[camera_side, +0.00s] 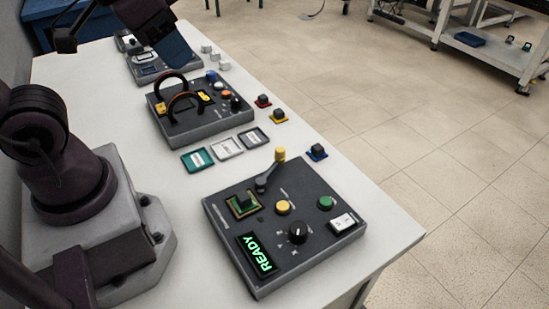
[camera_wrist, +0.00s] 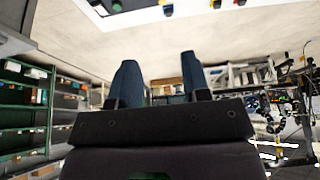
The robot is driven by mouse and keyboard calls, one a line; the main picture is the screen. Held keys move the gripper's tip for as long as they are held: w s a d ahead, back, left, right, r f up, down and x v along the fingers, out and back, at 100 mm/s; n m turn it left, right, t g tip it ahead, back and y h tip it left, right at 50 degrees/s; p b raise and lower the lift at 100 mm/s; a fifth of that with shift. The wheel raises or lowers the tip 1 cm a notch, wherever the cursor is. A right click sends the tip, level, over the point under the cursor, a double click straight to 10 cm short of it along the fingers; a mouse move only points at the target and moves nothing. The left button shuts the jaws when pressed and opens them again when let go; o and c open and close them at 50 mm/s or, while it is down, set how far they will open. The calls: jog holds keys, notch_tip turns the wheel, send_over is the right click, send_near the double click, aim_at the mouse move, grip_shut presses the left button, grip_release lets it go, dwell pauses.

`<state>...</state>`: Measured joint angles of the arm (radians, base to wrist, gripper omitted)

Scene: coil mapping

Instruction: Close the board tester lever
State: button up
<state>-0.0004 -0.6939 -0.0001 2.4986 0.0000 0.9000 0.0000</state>
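The board tester (camera_side: 275,258) is a dark grey panel at the near end of the white table in the side view. Its lever (camera_side: 266,182) has a yellow knob (camera_side: 280,155) and stands raised, pointing up and slightly right. A green board (camera_side: 243,203) with a dark block sits at the panel's left, and a display (camera_side: 257,254) glows green with "READY". My gripper (camera_wrist: 160,62) shows two blue fingers apart in the wrist view, with nothing between them. In the side view it is at the top, far from the lever, partly cut off.
Beyond the tester lie several small flat cards (camera_side: 227,147) and dark blocks on coloured bases (camera_side: 278,116). Farther back are a panel with two curved handles (camera_side: 205,126) and another device (camera_side: 150,68). Bare table (camera_side: 375,225) lies right of the tester.

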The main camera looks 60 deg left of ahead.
jog(key=w+f+g, duration=0.2)
jog(key=w+f, duration=0.2)
jog(key=w+f+g, duration=0.2)
jog(key=w+f, duration=0.1)
jog(key=w, duration=0.1)
jog(key=shift+w+f+n, duration=0.3)
jog(key=shift+w+f, duration=0.1)
jog(key=n+g, duration=0.1)
jog(key=n, duration=0.1)
send_over(280, 149)
notch_tip(280, 149, down, 8)
notch_tip(280, 149, down, 13)
jog(key=shift+r, duration=0.2)
grip_shut()
